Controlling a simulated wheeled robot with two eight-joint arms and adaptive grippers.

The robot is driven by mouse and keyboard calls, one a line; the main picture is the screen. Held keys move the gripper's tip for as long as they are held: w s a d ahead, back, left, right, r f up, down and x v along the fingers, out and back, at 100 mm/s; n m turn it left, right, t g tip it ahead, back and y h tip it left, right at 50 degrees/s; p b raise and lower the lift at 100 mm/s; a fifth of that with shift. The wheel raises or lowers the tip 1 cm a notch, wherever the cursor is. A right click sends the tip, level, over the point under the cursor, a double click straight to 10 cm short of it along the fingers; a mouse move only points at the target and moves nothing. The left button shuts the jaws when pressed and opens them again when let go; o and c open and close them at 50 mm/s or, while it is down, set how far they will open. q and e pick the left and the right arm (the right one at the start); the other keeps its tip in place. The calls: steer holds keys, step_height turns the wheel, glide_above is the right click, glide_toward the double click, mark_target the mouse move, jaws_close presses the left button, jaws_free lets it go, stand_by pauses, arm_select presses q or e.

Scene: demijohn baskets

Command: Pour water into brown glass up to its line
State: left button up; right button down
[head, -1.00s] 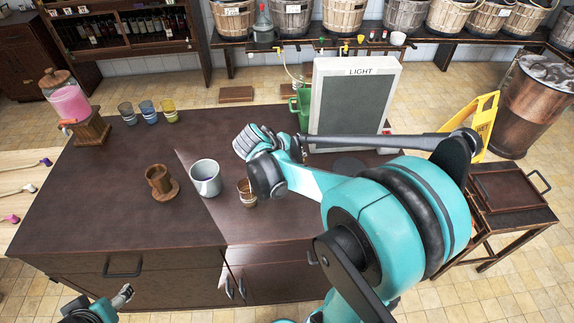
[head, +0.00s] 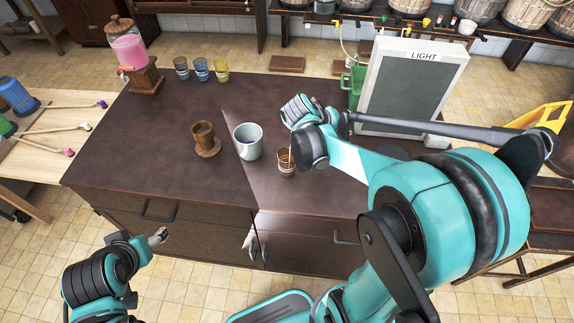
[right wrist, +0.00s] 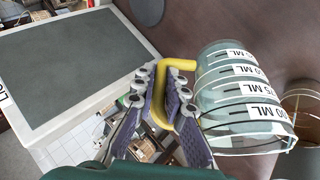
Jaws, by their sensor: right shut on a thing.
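The brown glass (head: 286,165), small with bands around it, stands on the dark counter and also shows at the right edge of the right wrist view (right wrist: 300,106). My right gripper (right wrist: 165,105) is shut on the yellow handle of a clear measuring jug (right wrist: 238,100) with several ML labels. The jug lies tilted in that view, close beside the glass; I cannot tell how much water it holds. In the head view my right wrist is just behind the glass and partly covers its surroundings. My left gripper (head: 158,237) is empty in front of the counter, its fingers too small to judge.
A light panel (head: 415,90) is at the right. Several coloured glasses (head: 201,70) and a pink dispenser (head: 131,50) stand at the back left. The counter's left front is clear.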

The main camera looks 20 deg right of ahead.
steer(key=shift+w+a+r+h+b, duration=0.15)
steer(key=shift+a+r+h+b, duration=0.15)
steer(key=shift+r+h+b, duration=0.15)
stand_by(4.4)
steer(key=shift+f, duration=0.1)
steer(key=shift+d+f+y+p, duration=0.1)
steer(key=shift+d+y+p, duration=0.25)
steer(key=shift+p, duration=0.2)
steer(key=shift+f, duration=0.25)
stand_by(1.2)
